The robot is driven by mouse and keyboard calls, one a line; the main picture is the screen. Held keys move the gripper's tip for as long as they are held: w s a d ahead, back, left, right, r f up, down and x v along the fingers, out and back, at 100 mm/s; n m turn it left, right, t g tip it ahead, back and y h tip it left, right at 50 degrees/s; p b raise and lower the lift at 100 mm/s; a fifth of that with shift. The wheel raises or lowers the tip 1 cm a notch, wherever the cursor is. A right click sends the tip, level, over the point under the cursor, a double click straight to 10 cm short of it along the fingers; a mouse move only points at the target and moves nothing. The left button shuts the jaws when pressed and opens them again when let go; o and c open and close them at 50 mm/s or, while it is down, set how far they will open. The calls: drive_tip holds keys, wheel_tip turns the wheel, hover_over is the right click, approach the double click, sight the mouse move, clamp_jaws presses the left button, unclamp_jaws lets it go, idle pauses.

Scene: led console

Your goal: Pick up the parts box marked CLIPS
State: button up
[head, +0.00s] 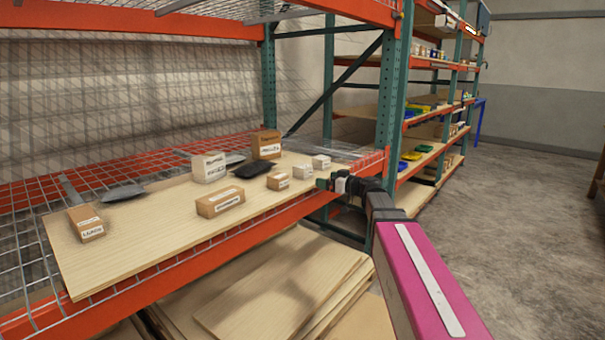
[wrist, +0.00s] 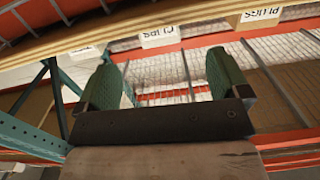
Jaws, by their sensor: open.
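In the wrist view the word Clips shows upside down on a white label (wrist: 161,37), on the parts box's face above the gap between my fingers. My gripper (wrist: 162,64) is open and empty, its two green fingers spread apart, with the box beyond their tips. In the head view my gripper (head: 334,183) is at the right end of the wooden shelf board, close to two small white boxes, a nearer one (head: 303,171) and a farther one (head: 321,162). Their labels are too small to read there.
A box labelled Plugs (wrist: 260,14) is beside the Clips box in the wrist view. In the head view a small brown box (head: 277,182), a larger brown box (head: 220,202) and a black packet (head: 253,169) share the board (head: 150,245). An orange beam (head: 215,247) edges the shelf.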

sight(309, 169)
drive_tip(key=shift+y, duration=0.3)
drive_tip(key=w+a, duration=0.1)
drive_tip(key=w+a+r, duration=0.2)
drive_tip(key=shift+w+a, duration=0.4)
drive_tip(key=shift+x, duration=2.95)
drive_tip(key=shift+s, duration=0.15)
drive_tip(key=shift+c, duration=0.3)
drive_tip(key=c, duration=1)
